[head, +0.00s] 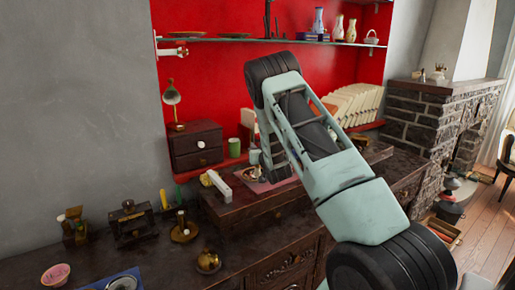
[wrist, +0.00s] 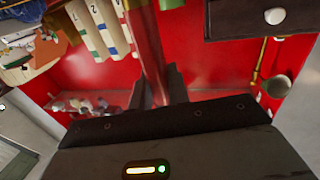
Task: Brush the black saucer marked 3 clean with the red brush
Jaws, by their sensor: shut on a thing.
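In the wrist view my gripper (wrist: 160,88) is shut on a long red bar, which looks like the handle of the red brush (wrist: 146,35). The bar runs from between the dark fingers to the top edge of the picture; its bristles cannot be made out. In the head view my arm bends over the raised wooden stand and hides most of the gripper and brush. I cannot make out a black saucer marked 3 in either view. Two dark dishes (head: 187,35) (head: 233,36) lie on the glass shelf, with no mark readable.
A dark drawer box (head: 196,148), a green cup (head: 234,147) and a white block-like thing (head: 216,184) stand left of my arm. A pink mat (head: 258,186) lies under it. White books (head: 352,104) stand behind. A pink bowl (head: 55,275) sits front left.

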